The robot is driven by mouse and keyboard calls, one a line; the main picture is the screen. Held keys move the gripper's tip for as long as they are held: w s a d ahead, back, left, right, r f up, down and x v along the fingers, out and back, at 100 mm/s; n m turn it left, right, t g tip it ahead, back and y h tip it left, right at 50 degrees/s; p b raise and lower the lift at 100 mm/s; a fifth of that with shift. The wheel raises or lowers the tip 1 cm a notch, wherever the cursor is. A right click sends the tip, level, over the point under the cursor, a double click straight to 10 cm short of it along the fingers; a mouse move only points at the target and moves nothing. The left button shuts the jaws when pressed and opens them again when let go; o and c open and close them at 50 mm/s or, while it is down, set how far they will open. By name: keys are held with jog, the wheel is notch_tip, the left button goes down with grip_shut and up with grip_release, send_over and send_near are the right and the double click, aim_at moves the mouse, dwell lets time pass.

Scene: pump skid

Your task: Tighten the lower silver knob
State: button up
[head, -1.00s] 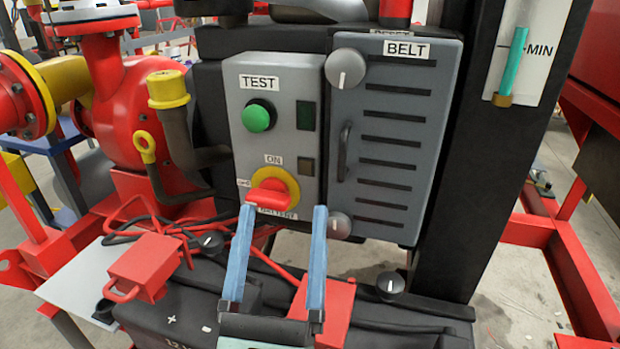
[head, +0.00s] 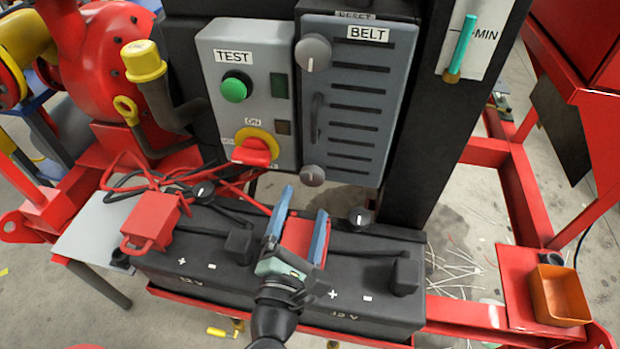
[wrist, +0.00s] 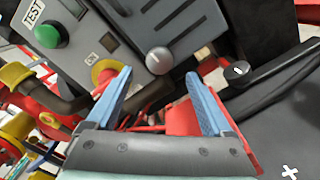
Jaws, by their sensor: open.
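The lower silver knob (head: 312,175) sits at the bottom left corner of the grey BELT panel (head: 357,95). It also shows in the wrist view (wrist: 159,60), above the gap between my fingers and apart from them. A second silver knob (head: 313,52) is at the panel's upper left corner. My gripper (head: 302,200) has two blue fingers spread apart with nothing between them. It is below and in front of the lower knob, over the black batteries. In the wrist view, my gripper (wrist: 158,90) is also open.
A grey TEST box (head: 245,80) with a green button (head: 236,87) and a red switch (head: 255,150) adjoins the panel. Black batteries (head: 200,255) with cables and dark knobs lie below. An orange bin (head: 562,292) stands at right.

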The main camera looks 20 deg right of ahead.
aim_at(312, 180)
jog(key=x, duration=0.6)
jog(key=shift+w+d, duration=0.1)
grip_shut()
dwell(0.3)
